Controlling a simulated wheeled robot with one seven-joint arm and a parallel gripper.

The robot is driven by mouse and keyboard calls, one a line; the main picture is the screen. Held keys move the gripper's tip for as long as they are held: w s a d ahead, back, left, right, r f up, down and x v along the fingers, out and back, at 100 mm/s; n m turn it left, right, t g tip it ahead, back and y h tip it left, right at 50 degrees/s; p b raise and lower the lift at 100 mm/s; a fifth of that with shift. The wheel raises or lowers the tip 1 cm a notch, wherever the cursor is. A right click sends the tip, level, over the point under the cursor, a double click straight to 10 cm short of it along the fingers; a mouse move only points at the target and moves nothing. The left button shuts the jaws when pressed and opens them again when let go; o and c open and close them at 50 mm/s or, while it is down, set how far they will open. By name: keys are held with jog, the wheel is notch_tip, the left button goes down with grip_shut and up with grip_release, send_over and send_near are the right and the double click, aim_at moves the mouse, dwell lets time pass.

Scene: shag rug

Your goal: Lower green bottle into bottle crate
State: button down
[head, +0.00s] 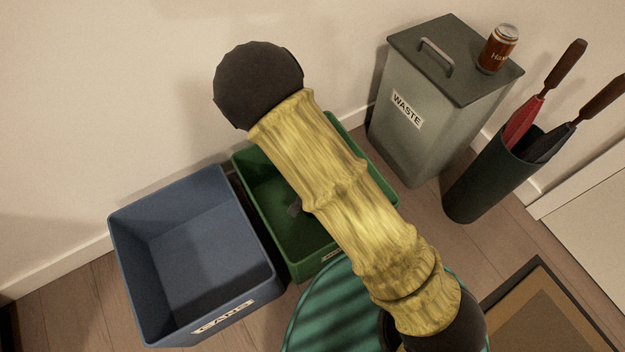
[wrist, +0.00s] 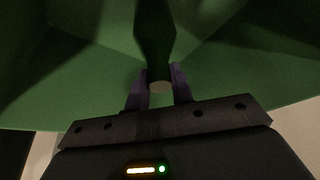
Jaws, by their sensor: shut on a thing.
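The green bottle crate (head: 308,266) stands on the floor against the wall, partly hidden behind my arm in the head view. Its green walls (wrist: 75,95) fill most of the wrist view. My gripper (wrist: 160,82) has purple fingers shut on the dark green bottle (wrist: 155,35), with a pale round end showing between them. The bottle extends away from the fingers down into the crate. Whether it touches the crate floor cannot be told. In the head view my arm hides the bottle and most of the gripper.
A blue crate (head: 195,255) labelled CANS stands left of the green crate and looks empty. To the right are a grey WASTE bin (head: 420,130) with a can (head: 498,50) on its lid, and an umbrella stand (head: 490,185). A brown mat (head: 550,315) lies at lower right.

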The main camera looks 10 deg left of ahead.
jog(key=c, duration=1.1)
grip_release()
jog(key=p+v, duration=1)
jog(key=v, duration=0.7)
jog(key=shift+s, duration=0.1)
jog(key=shift+r, duration=0.1)
